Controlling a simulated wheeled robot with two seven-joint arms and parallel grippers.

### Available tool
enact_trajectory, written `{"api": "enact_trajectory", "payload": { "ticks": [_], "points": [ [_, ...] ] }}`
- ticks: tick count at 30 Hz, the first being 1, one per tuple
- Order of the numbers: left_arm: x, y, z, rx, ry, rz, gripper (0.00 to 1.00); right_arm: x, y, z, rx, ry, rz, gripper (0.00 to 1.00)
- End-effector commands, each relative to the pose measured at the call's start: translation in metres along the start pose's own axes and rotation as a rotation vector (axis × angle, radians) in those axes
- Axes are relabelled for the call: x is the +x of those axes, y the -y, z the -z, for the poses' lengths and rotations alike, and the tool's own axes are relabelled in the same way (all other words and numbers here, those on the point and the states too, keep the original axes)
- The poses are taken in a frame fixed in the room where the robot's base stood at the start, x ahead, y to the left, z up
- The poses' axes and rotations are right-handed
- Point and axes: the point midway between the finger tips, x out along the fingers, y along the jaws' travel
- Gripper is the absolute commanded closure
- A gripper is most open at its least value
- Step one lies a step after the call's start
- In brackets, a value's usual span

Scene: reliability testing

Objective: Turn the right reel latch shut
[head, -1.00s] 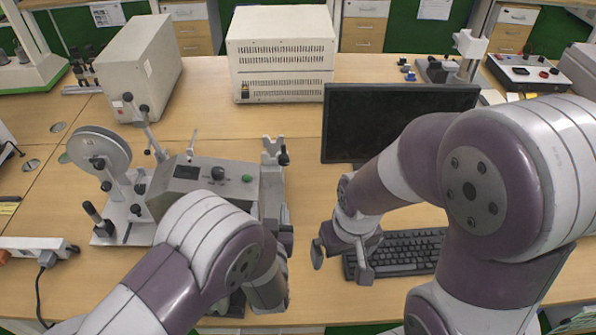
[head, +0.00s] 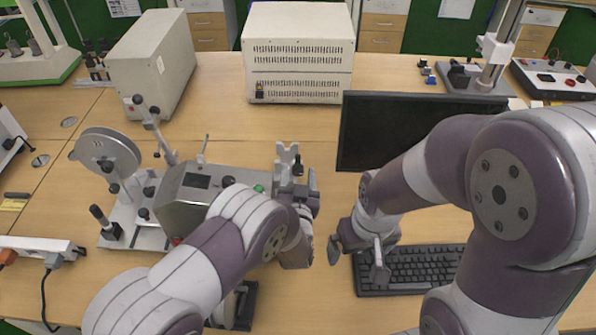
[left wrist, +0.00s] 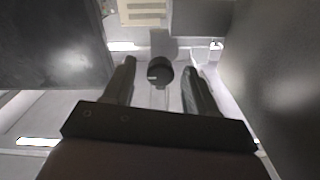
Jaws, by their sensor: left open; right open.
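The grey reel machine (head: 172,205) stands left of centre, with a control box and a round reel (head: 105,152) at its left. At its right end a pale forked bracket (head: 286,158) stands upright, with a small dark part beside it. My left gripper (head: 308,190) is at this right end, partly hidden by its own wrist. In the left wrist view its open fingers (left wrist: 160,80) lie on either side of a round dark knob (left wrist: 160,71), apparently the right reel latch; contact cannot be told.
A keyboard (head: 410,268) and a dark monitor (head: 385,125) are on the right. Two pale boxes, one left (head: 152,65) and one centre (head: 298,55), stand at the back. A power strip (head: 40,248) lies at the left. Bare table lies between the machine and back boxes.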

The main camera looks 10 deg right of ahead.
Motion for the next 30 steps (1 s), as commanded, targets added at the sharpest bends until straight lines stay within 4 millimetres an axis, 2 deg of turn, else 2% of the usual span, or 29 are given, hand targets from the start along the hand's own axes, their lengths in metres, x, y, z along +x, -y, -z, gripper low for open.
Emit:
{"api": "enact_trajectory", "payload": {
  "ticks": [3, 10, 15, 23, 30],
  "points": [
    [0.007, 0.000, 0.000, 0.000, 0.001, 0.000, 0.43, -0.001, 0.000, 0.000, 0.000, 0.000, 0.000, 0.00],
    [0.007, 0.000, -0.001, 0.000, 0.001, 0.000, 0.43, -0.001, 0.000, 0.000, 0.000, 0.000, 0.000, 0.00],
    [0.007, 0.000, 0.000, 0.000, 0.001, 0.000, 0.99, -0.001, 0.000, 0.000, 0.000, 0.000, 0.000, 0.00],
    [0.007, 0.000, -0.001, -0.014, 0.001, -0.001, 0.99, 0.001, 0.000, 0.000, 0.000, 0.000, 0.000, 0.00],
    [0.007, -0.001, -0.003, -0.117, -0.001, 0.000, 0.99, 0.014, 0.000, -0.002, 0.000, 0.000, 0.000, 0.00]
  ]
}}
